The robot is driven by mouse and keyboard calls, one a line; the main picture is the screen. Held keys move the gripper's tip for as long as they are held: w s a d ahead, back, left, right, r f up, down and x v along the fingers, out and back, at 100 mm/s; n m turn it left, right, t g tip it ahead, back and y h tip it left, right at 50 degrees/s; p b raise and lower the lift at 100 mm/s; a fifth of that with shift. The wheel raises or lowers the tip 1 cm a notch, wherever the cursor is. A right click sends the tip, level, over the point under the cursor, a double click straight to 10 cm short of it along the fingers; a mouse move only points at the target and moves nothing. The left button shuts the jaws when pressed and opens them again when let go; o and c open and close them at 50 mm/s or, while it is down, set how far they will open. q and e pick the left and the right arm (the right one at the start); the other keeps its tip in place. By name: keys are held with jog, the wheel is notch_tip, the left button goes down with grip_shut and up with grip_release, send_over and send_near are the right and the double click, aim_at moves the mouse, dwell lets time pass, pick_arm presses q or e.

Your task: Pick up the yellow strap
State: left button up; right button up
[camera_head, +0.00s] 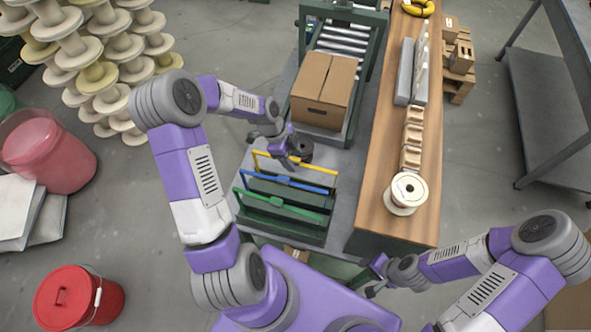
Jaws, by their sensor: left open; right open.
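A yellow coiled loop (418,7), which looks like the yellow strap, lies at the far end of the wooden bench and is partly cut off by the top edge. My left gripper (291,158) is open and empty, over the grey table just behind the yellow handle (262,154) of a tool carrier. It is far from the yellow loop. My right gripper (370,284) is open and empty, low near the front end of the wooden bench, also far from the loop.
Carriers with blue (316,188) and green (280,207) handles stand in front of my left gripper. A dark round object (301,149) is beside it. A cardboard box (323,88) sits behind.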

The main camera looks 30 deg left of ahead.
pick_arm(q)
jog(key=shift+x, duration=1.95)
jog(key=shift+w+a, duration=0.1)
jog(key=shift+w, duration=0.05)
grip_shut()
